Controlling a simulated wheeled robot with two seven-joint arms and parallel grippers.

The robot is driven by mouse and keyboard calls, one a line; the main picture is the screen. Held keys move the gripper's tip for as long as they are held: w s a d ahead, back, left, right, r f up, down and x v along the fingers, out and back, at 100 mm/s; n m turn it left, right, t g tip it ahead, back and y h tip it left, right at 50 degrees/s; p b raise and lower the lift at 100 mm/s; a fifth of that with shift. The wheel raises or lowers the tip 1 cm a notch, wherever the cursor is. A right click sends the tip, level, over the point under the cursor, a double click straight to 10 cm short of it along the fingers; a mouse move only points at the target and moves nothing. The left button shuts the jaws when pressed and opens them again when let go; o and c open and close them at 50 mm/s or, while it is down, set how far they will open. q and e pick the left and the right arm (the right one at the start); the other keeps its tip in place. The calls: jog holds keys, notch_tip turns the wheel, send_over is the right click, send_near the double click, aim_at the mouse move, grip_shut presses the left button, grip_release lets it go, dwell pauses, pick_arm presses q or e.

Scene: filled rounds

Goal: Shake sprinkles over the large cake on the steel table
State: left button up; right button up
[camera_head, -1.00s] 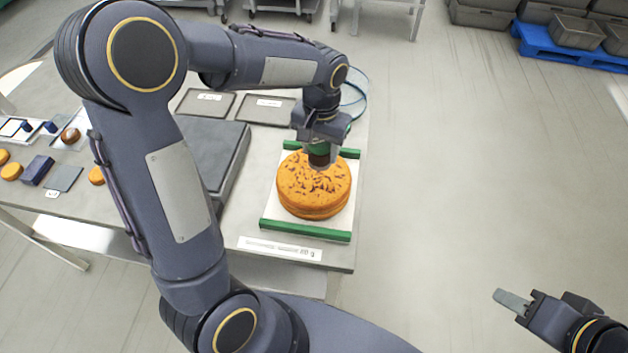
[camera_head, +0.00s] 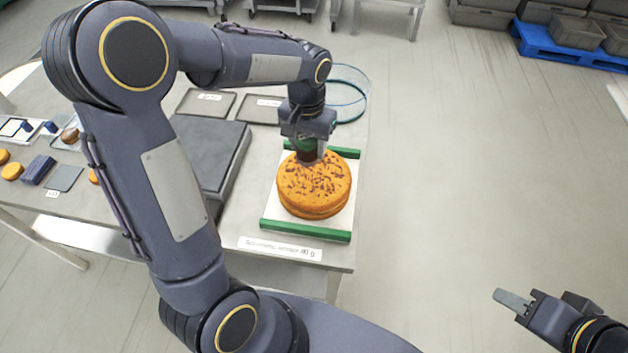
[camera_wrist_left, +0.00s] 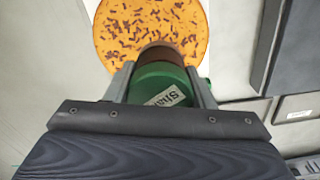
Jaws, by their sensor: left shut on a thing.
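The large orange cake (camera_head: 314,190) lies on a white board with green end strips (camera_head: 306,229) on the steel table (camera_head: 228,223). Dark sprinkles are scattered over its top; the cake also shows in the left wrist view (camera_wrist_left: 125,30). My left gripper (camera_head: 308,150) is shut on a green and brown shaker (camera_wrist_left: 163,82), held over the far part of the cake. The shaker's brown end points at the cake; a label shows partly on its green part. My right gripper (camera_head: 512,300) is off to the right, away from the table; its finger gap is unclear.
A dark grey slab (camera_head: 208,150) and two shallow trays (camera_head: 262,108) lie left of and behind the cake. A clear round container with a blue rim (camera_head: 348,100) stands behind. A label strip (camera_head: 280,248) lies at the table's front edge.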

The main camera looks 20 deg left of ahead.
pick_arm(q)
jog(key=shift+r, duration=0.15)
dwell(0.5)
jog(key=shift+r+p, duration=2)
jog(key=shift+r, duration=0.4)
